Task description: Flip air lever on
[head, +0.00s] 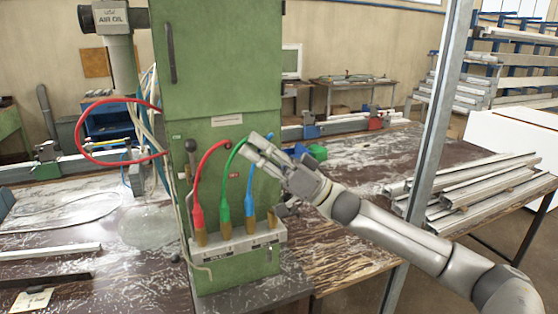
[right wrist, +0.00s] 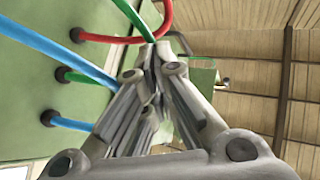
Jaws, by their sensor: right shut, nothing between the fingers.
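A lever with a dark ball knob (head: 190,146) stands upright at the left edge of the green cabinet (head: 225,85); it looks like the air lever, but no label on it is readable. My right gripper (head: 250,143) is in front of the cabinet, to the right of this lever and apart from it. Its fingers are together and empty, close to the upper part of the green hose (head: 224,180). In the right wrist view the closed fingertips (right wrist: 155,52) appear beside the green hose (right wrist: 132,16); I cannot tell whether they touch it. My left gripper is out of view.
A red hose (head: 197,180) and a blue hose (head: 250,185) also plug into the grey socket block (head: 240,246). A red hose loop (head: 80,130) hangs left of the cabinet. A metal post (head: 432,150) and stacked profiles (head: 480,185) stand at right.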

